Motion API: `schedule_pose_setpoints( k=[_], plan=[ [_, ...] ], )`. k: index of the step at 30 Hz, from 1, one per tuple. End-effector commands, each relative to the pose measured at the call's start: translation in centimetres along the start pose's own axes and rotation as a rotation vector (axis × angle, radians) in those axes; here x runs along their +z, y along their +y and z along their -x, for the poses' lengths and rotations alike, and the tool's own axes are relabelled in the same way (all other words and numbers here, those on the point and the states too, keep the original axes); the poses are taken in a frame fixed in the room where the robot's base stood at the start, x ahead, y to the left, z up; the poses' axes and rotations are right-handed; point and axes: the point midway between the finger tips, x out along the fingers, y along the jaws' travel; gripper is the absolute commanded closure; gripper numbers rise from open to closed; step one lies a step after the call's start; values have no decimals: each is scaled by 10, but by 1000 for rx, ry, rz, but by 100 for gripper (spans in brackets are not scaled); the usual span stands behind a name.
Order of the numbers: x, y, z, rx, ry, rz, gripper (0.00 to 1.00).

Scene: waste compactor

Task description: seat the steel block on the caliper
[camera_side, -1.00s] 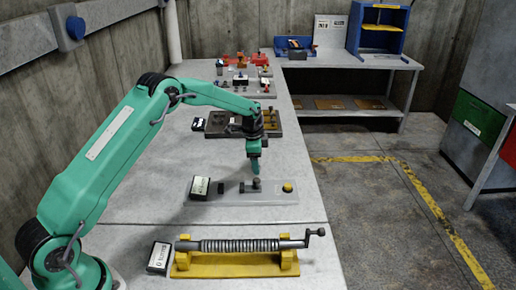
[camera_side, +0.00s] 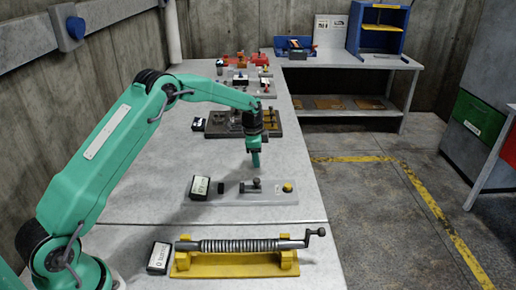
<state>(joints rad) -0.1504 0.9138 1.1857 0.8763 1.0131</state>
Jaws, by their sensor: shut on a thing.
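The caliper station is a grey plate (camera_side: 270,199) on the bench in the side view, with a black block (camera_side: 221,188), a small metal piece near its middle and a yellow button (camera_side: 287,187). My gripper (camera_side: 256,167) points straight down over the middle of this plate. It is shut on a small dark grey piece (camera_side: 257,182), which looks like the steel block. That piece is right at the metal parts on the plate. At this size I cannot tell whether it touches them or hangs just above.
A small display card (camera_side: 199,188) stands left of the plate. In front is a yellow stand (camera_side: 230,265) carrying a ribbed bar with a crank (camera_side: 316,235). Behind are a dark tray (camera_side: 222,122) and other fixtures. The bench right of the plate ends at an edge.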

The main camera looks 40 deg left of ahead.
Motion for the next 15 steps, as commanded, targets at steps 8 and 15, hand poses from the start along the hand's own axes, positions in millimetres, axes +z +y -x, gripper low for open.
schedule_pose_setpoints(
  k=[8,15],
  plan=[
    [-13,11,38,0,5,-2,100],
    [-35,46,66,6,14,-3,100]
  ],
)
